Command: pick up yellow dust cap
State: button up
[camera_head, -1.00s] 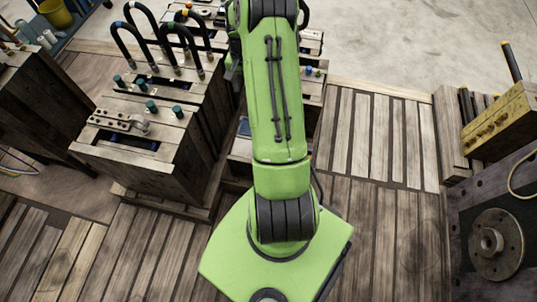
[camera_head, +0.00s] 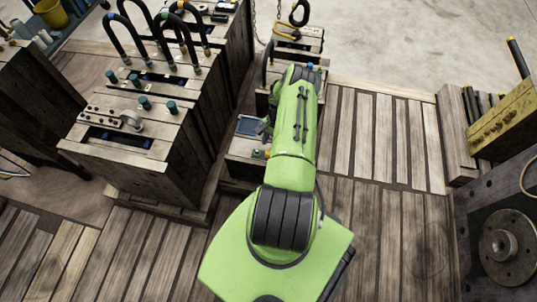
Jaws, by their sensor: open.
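A small yellow-orange piece, likely the yellow dust cap (camera_head: 268,153), shows on the low wooden block just left of my green forearm. It is too small to make out its shape. My gripper (camera_head: 266,130) is only partly seen, beside the forearm and just above this piece. The arm hides much of it, and its fingertips are not clear. It looks open, with nothing seen in it. I cannot tell whether it touches the piece.
A wooden mould block (camera_head: 140,165) with teal caps and black hoses stands left of the arm. A dark blue-grey tray (camera_head: 250,126) lies on the low block. A steel plate with a round flange (camera_head: 508,248) is at the right. The slatted floor (camera_head: 385,140) right of the arm is clear.

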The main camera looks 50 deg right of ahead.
aim_at(269, 151)
jog(key=b+x, duration=0.2)
jog(key=x, duration=0.3)
jog(key=shift+f, duration=0.15)
jog(key=c, duration=0.7)
jog(key=shift+c, duration=0.2)
notch_tip(269, 151, up, 10)
jog(key=p, duration=0.4)
